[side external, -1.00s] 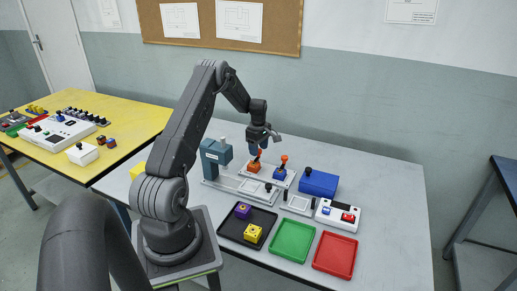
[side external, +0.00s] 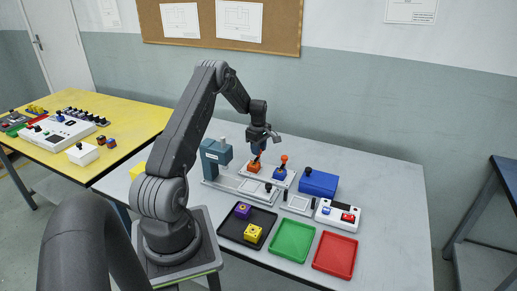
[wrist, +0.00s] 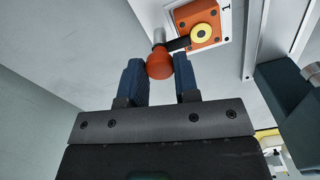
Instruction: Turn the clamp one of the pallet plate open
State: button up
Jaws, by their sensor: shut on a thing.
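Clamp one is an orange block (side external: 253,168) with a black lever and an orange ball knob. In the wrist view, its knob (wrist: 159,64) sits between my two blue fingers, and the lever runs from it to a yellow-ringed pivot on the block (wrist: 200,22). My gripper (side external: 257,150) points down over this clamp, shut on the knob. The white pallet plate (wrist: 225,28) carries the mark "1" beside the clamp. Clamp two (side external: 279,174), a blue block with an orange knob, stands on the same plate to the right.
A teal press (side external: 214,153) stands close left of the plate. A blue box (side external: 318,184) and a white switch box (side external: 337,216) are to the right. Black (side external: 232,233), green (side external: 292,256) and red (side external: 353,262) trays lie in front; the black one holds purple and yellow cubes.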

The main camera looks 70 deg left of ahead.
jog(key=shift+m, duration=0.3)
jog(key=m, duration=0.3)
jog(key=shift+m, duration=0.3)
jog(key=m, duration=0.4)
jog(key=shift+m, duration=0.3)
jog(key=m, duration=0.9)
jog(key=o, duration=0.9)
